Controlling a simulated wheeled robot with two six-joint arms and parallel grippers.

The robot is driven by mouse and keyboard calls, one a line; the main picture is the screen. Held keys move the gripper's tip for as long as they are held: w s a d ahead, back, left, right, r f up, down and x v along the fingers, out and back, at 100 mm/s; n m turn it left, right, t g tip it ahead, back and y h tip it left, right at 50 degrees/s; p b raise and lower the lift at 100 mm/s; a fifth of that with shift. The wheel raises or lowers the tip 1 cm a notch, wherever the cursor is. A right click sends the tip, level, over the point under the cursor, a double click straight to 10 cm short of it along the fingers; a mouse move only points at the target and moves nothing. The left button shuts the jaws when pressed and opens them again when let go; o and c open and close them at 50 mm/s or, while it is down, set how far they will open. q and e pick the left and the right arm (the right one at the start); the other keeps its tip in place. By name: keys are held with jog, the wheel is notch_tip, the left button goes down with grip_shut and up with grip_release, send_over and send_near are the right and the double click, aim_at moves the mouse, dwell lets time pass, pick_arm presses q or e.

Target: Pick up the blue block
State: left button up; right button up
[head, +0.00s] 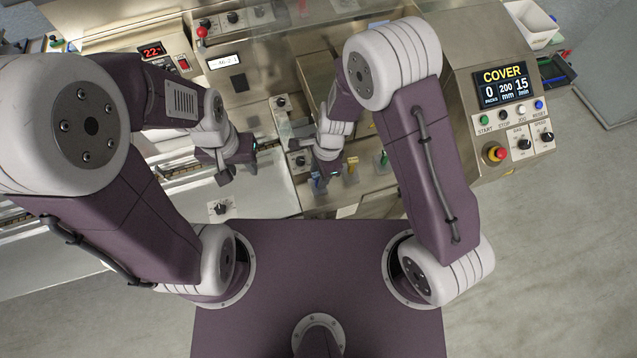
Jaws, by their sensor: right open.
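The blue block (317,184) is small in the head view and sits on the machine's metal surface, just below my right gripper and partly covered by it. My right gripper (325,174) is open, with its fingers close around or above the block; I cannot tell whether they touch it. My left gripper (238,169) hangs to the left over the metal surface, with its fingers apart and nothing visible between them.
A yellow block (352,165) and a green block (384,158) stand to the right of my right gripper. A control panel with a COVER screen (504,87) and a red stop button (496,153) lies further right. A white bin (532,22) is at the far right.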

jog(key=shift+a+f, duration=0.15)
jog(key=shift+f, duration=0.35)
jog(key=shift+w+a, duration=0.15)
grip_shut()
dwell(0.9)
